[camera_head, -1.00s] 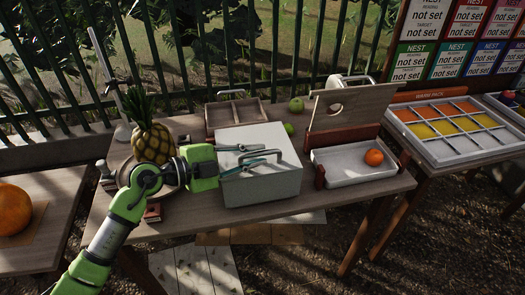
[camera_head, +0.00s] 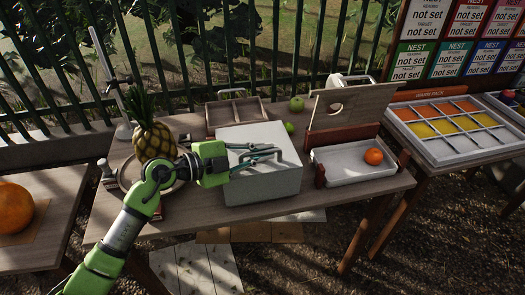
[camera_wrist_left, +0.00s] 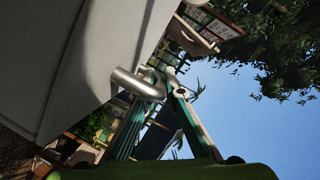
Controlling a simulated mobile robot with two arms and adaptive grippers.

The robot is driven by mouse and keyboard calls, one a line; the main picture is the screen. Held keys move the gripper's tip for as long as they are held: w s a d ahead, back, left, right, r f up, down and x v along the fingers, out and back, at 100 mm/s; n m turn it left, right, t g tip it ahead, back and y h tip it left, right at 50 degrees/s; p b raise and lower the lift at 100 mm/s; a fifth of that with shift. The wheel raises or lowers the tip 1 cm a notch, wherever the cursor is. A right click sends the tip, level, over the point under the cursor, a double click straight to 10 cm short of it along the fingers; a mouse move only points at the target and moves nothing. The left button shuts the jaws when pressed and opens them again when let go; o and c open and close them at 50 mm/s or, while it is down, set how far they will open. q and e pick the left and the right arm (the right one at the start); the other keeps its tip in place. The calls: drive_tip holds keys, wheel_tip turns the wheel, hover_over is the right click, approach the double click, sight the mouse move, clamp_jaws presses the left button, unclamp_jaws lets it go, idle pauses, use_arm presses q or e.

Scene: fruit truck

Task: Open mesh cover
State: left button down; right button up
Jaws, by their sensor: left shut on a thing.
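A pale grey box (camera_head: 262,185) with a flat top stands in the middle of the wooden table. The box looks closed. My right gripper is not in view.
A pineapple (camera_head: 154,140) stands left of the box, near my arm. A divided wooden tray (camera_head: 212,118) and green apples (camera_head: 297,104) lie behind. A white tray (camera_head: 345,172) with an orange (camera_head: 373,156) stands at right. A fence closes the back.

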use_arm(q)
drive_tip(key=shift+n+g, duration=0.5)
drive_tip(key=shift+n, duration=0.4)
drive_tip(key=w+r+p, duration=0.1)
drive_tip(key=p, duration=0.1)
drive_tip(key=w+r+p, duration=0.1)
drive_tip(key=r+p, duration=0.1)
drive_tip(key=p, duration=0.1)
drive_tip(key=w+a+r+p, duration=0.1)
drive_tip(key=p, duration=0.2)
drive_tip(key=shift+w+a+r, duration=0.1)
drive_tip(key=shift+w+r, duration=0.05)
drive_tip(key=shift+r, duration=0.25)
drive_tip(key=w+a+r+n+g+p, duration=0.1)
drive_tip(key=w+a+r+n+p, duration=0.1)
drive_tip(key=w+p, duration=0.4)
drive_tip(key=shift+w+a+r+n+g, duration=0.2)
drive_tip(key=shift+w+r+n+g, duration=0.2)
drive_tip(key=shift+w+r+n, duration=0.3)
drive_tip(key=shift+w, duration=0.1)
drive_tip(key=c, duration=2.4)
unclamp_jaws()
drive_tip(key=shift+v, duration=3.75)
